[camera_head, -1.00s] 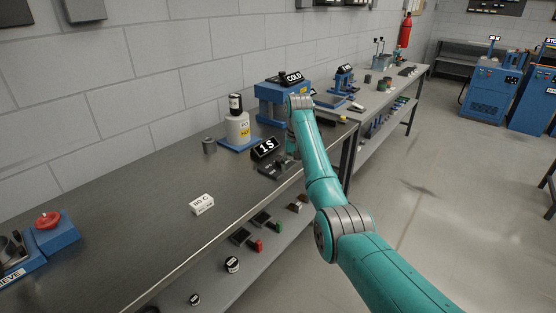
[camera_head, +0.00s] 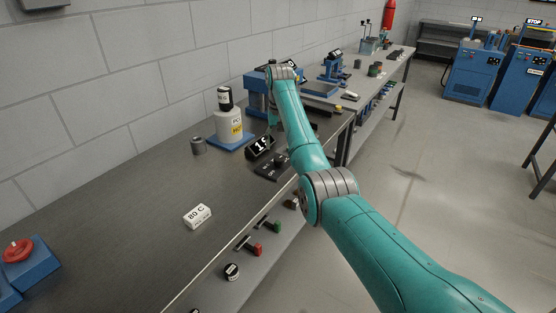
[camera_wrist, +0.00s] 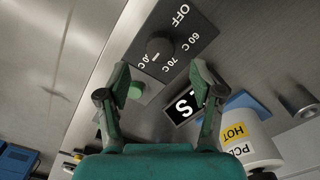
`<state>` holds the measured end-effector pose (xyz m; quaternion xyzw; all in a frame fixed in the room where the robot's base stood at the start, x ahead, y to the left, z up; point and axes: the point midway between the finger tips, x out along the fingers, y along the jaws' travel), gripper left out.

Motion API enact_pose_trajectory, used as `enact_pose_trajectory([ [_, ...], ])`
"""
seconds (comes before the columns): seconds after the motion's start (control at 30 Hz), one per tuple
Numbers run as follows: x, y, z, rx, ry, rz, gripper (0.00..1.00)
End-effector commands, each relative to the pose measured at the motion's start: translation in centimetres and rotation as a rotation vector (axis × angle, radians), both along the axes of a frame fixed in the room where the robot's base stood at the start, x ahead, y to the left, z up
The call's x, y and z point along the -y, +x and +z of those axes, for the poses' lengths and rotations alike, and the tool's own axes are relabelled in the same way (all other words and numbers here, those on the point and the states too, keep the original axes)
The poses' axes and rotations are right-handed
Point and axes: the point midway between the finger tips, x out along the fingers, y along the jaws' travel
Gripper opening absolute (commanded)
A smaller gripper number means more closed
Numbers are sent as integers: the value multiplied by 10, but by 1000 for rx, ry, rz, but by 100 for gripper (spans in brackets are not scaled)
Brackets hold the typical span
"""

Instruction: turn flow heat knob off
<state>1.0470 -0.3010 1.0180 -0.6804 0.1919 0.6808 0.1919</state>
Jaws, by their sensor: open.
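The dark control panel (camera_wrist: 185,28) carries a round black knob (camera_wrist: 158,50) with a small light mark. White lettering around it reads OFF, 60 C, 70 C and a partly hidden value. I cannot tell which setting the mark meets. A green button (camera_wrist: 135,90) is on the panel nearer my gripper. In the head view the panel (camera_head: 271,166) lies on the bench's front part. My gripper (camera_wrist: 161,74) is open and empty, its fingers either side of the knob's line, apparently short of the knob. In the head view my gripper (camera_head: 271,115) is partly hidden by my arm.
A black "1 S" display (camera_head: 261,147) stands beside the panel. A blue machine (camera_head: 256,90) stands behind my wrist.

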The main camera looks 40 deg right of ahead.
Motion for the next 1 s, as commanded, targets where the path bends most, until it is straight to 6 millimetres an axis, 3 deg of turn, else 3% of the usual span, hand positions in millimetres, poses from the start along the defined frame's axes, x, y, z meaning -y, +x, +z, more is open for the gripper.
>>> enact_pose_trajectory([
  [0.2, 0, 0, -40, -3, 2, 0, 66],
  [0.4, 0, 0, -65, -1, 1, 0, 66],
  [0.87, 0, 0, -76, 0, 0, 0, 66],
  [1.0, 0, 0, -76, 0, 0, 0, 31],
])
